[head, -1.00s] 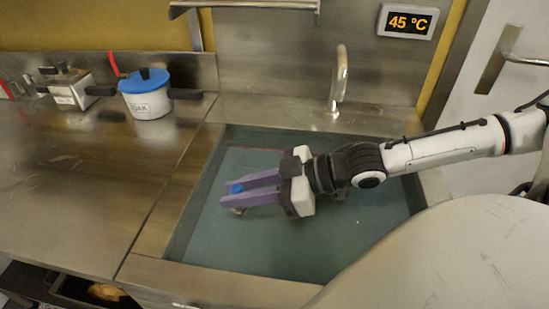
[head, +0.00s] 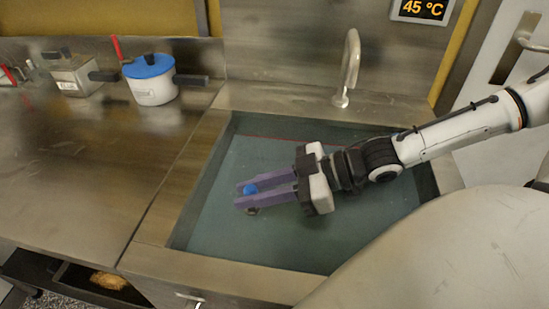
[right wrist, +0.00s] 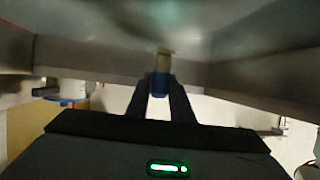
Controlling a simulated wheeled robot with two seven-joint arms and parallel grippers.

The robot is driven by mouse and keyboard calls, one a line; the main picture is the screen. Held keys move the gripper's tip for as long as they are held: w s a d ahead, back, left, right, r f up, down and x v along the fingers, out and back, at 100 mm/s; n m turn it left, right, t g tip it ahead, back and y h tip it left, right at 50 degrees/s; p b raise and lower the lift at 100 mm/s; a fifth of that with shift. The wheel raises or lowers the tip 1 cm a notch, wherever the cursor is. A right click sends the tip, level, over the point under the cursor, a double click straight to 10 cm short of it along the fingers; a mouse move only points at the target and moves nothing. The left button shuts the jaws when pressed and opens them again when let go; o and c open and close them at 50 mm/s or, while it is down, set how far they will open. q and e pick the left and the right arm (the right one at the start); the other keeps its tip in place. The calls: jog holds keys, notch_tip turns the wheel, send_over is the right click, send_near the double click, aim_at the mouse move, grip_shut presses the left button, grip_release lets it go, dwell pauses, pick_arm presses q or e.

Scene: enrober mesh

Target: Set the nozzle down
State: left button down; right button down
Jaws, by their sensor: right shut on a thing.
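My right gripper (head: 244,196) reaches in from the right over the sink, its purple fingers pointing left. It is shut on the nozzle (head: 250,189), a small piece with a blue body. A small greyish part shows below the fingers. In the right wrist view the blue nozzle (right wrist: 160,86) sits between the dark fingers, with a pale tan end beyond it. The fingers hide part of its sides. Whether it touches the sink surface cannot be told. My left gripper is not in view.
The sink (head: 152,230) has a greenish-blue surface inside and a steel rim. A faucet (head: 350,65) stands behind it. On the steel counter (head: 80,190) at left are a white pot with a blue lid (head: 152,88) and a steel box (head: 75,76). The counter's front is clear.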

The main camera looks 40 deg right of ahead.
notch_tip(320, 180, down, 6)
jog(key=b, duration=0.4)
notch_tip(320, 180, down, 4)
jog(key=b, duration=0.3)
jog(key=shift+r+b, duration=0.15)
jog(key=shift+b, duration=0.2)
jog(key=shift+r, duration=0.15)
jog(key=shift+f, duration=0.25)
jog(key=c, duration=1.6)
grip_release()
jog(key=shift+o, duration=0.2)
jog(key=shift+r, duration=0.1)
